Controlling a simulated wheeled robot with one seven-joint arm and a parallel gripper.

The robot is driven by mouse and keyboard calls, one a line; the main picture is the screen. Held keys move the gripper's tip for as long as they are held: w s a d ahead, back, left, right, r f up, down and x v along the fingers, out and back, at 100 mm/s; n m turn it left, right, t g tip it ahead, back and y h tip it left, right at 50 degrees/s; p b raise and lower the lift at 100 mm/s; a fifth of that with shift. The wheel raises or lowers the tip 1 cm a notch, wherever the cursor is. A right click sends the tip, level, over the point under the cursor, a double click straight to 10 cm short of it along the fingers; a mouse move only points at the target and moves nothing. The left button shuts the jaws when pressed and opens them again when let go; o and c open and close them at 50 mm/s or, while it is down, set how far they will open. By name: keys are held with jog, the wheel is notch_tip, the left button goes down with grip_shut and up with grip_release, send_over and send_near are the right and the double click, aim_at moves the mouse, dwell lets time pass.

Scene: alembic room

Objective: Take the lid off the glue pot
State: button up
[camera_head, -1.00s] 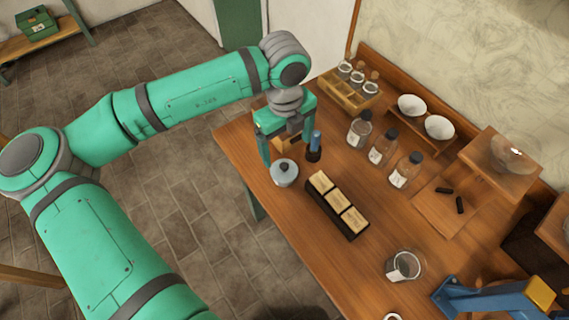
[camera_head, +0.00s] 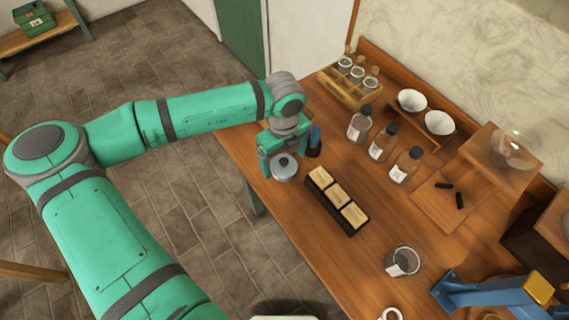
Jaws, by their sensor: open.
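The glue pot (camera_head: 284,175) stands near the left edge of the wooden table, a small grey pot with its lid (camera_head: 284,160) on top. A dark knob shows at the middle of the lid. My gripper (camera_head: 288,160) is open and points down over the pot, with one finger to the left of it and the other toward the right. The view does not show clearly whether the fingers touch the lid.
A dark tray (camera_head: 326,206) with several pale blocks lies right of the pot. Labelled bottles (camera_head: 381,144), a wooden vial rack (camera_head: 350,88) and white bowls (camera_head: 438,123) stand behind. A glass jar (camera_head: 402,262) and a blue metal frame (camera_head: 495,294) are at the front right.

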jog(key=shift+f, duration=0.25)
jog(key=c, duration=1.2)
jog(key=shift+o, duration=0.2)
jog(key=shift+r, duration=0.1)
